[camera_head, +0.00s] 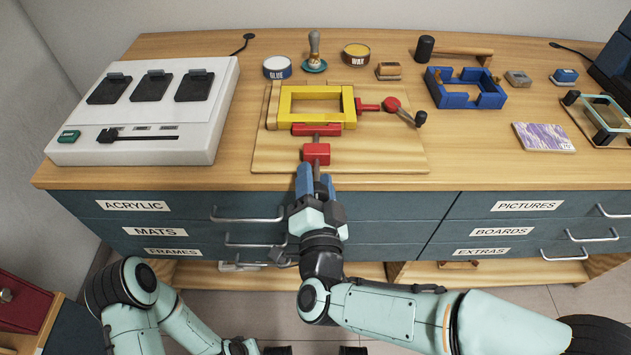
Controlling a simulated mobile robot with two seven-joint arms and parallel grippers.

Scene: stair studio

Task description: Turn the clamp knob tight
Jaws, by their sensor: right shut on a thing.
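A yellow frame (318,91) lies flat on a wooden board (385,158) on the workbench. A red clamp bar (317,130) presses along its front side, and a red clamp block (316,153) stands just in front of that on a screw. My right gripper (316,180) reaches in from the front, in line with this screw, at the board's front edge. Its blue fingers are shut on the clamp knob, which they mostly hide. A second red clamp (391,104) with a black-ended crank handle (420,118) is at the frame's right side. My left arm is low at the left; its gripper does not show.
A white machine (205,140) with black pads stands left of the board. A blue frame (467,98) and a patterned pack (544,137) lie to the right. Drawer handles (247,218) project below the bench's front edge.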

